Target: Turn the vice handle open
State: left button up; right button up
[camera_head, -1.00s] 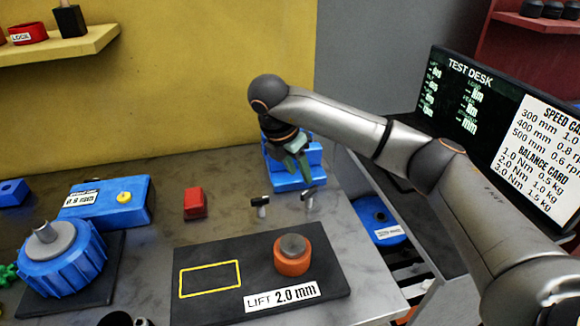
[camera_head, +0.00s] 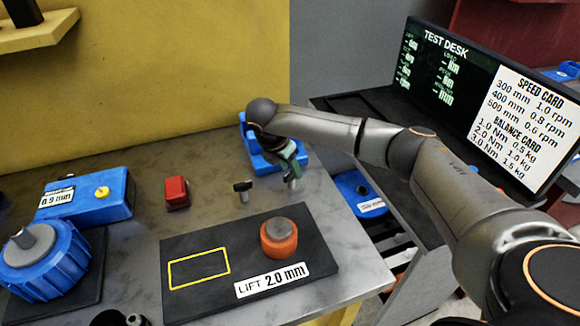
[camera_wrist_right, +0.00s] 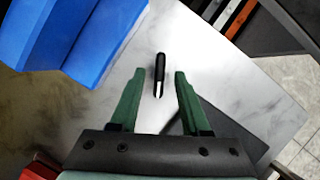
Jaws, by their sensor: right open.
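The blue vice (camera_head: 254,147) stands at the back right of the bench, partly hidden by my right arm. A small black-and-silver handle (camera_head: 292,180) is in front of it. A similar black-topped piece (camera_head: 243,187) is to its left. My right gripper (camera_head: 290,163) points down just above the right handle. In the right wrist view, a black handle with a silver end (camera_wrist_right: 160,75) lies in line with the gap between the open green fingers (camera_wrist_right: 159,90), with space on both sides. A blue block (camera_wrist_right: 70,35), likely the vice, is at upper left. My left gripper is not seen.
A dark plate (camera_head: 215,295) holds an orange knob (camera_head: 278,238) in front. A red block (camera_head: 177,192) and a blue box (camera_head: 100,205) stand left. The test desk screen (camera_head: 440,65) is at right. Bare bench lies around the handles.

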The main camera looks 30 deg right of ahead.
jog(key=shift+d+f, duration=0.15)
jog(key=shift+f, duration=0.2)
jog(key=shift+c, duration=0.3)
grip_shut()
